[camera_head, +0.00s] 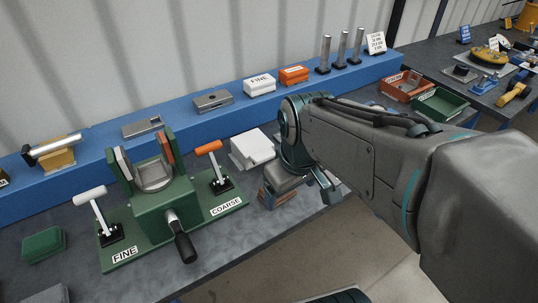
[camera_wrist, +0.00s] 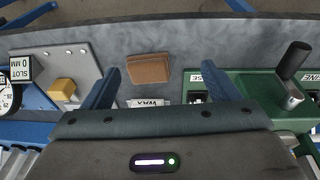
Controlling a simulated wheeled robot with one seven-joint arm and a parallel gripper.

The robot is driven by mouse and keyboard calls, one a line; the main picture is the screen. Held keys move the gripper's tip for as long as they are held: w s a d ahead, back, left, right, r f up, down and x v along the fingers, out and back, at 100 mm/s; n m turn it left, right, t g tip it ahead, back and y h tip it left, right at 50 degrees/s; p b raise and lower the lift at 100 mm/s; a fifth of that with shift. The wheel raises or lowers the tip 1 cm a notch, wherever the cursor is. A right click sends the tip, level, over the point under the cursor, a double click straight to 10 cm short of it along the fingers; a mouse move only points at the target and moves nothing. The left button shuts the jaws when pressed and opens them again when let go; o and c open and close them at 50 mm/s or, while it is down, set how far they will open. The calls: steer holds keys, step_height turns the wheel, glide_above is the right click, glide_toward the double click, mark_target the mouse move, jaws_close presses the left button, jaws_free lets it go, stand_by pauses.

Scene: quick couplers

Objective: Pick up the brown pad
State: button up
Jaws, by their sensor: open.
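The brown pad (camera_wrist: 148,68) lies on the grey bench top in the wrist view. It looks like the top of a small stack of flat brown pieces with offset edges. In the head view the brown stack (camera_head: 283,197) shows partly below my gripper, and the arm hides some of it. My gripper (camera_wrist: 163,80) is open and empty. Its two fingers stand to the left and right of the pad in the wrist view, with a gap on each side. I cannot tell the exact height above the pad.
A green vise fixture (camera_head: 165,212) with levers and a crank stands left of the stack. A white block (camera_head: 252,150) sits behind it. A blue raised shelf (camera_head: 215,118) runs along the back with several blocks. Red (camera_head: 405,86) and green (camera_head: 438,104) trays lie to the right.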

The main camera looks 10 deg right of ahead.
steer(key=w+n+g+b, duration=0.2)
steer(key=w+n, duration=0.8)
steer(key=n, duration=0.9)
steer(key=f, duration=0.7)
steer(key=shift+w+d+f+b, duration=0.1)
steer(key=shift+w+d+b, duration=0.1)
steer(key=shift+d+b, duration=0.1)
steer(key=shift+w+f, duration=0.25)
steer(key=shift+f, duration=1.3)
steer(key=shift+w+f, duration=0.2)
steer(key=shift+f, duration=1.35)
steer(key=c, duration=1.1)
